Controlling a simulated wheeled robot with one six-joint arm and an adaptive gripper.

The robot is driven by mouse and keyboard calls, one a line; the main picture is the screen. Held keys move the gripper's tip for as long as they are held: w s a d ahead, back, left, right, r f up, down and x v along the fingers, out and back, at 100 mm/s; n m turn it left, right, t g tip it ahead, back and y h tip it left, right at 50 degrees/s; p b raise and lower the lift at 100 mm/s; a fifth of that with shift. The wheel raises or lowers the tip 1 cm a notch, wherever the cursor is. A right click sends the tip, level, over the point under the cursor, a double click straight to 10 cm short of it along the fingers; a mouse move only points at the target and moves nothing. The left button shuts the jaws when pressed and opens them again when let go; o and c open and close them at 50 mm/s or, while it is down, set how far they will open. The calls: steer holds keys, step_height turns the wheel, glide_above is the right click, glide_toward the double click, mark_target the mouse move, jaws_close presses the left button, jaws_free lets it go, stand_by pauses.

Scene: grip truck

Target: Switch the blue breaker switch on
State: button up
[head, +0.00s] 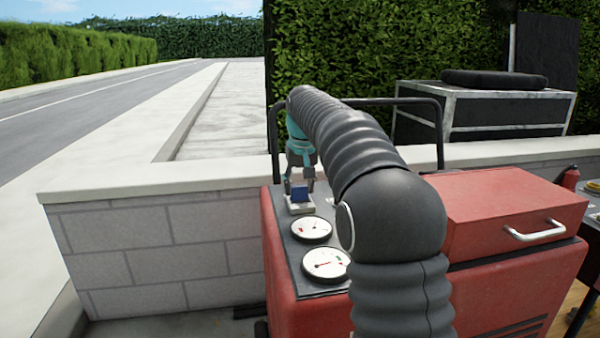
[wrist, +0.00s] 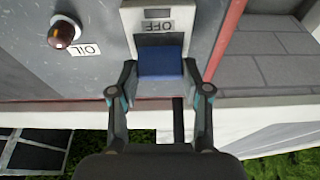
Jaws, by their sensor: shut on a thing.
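The blue breaker switch (head: 299,194) sits in a pale housing on the grey top panel of a red machine, left of centre in the head view. In the wrist view the blue switch (wrist: 161,62) fills the space between the fingers, below an upside-down OFF label (wrist: 158,26). My gripper (head: 300,182) reaches down over the switch from behind. In the wrist view my gripper (wrist: 161,75) is shut on the switch, one finger at each side. The far end of the housing is hidden, and I cannot tell the lever's tilt.
Two round gauges (head: 325,264) lie in front of the switch. A brown-red lamp marked OIL (wrist: 62,35) is beside it in the wrist view. A black rail (head: 440,135) stands behind the panel. A red box with a handle (head: 535,231) is at right; a low block wall (head: 150,245) is at left.

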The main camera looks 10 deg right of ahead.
steer(key=shift+w+r+g+p, duration=0.35)
steer(key=shift+g+p, duration=0.35)
steer(key=shift+p, duration=1.85)
steer(key=shift+w+f+g, duration=0.3)
steer(key=shift+f+g, duration=0.15)
steer(key=shift+g, duration=0.35)
steer(key=o, duration=1.2)
steer(key=shift+c, duration=0.2)
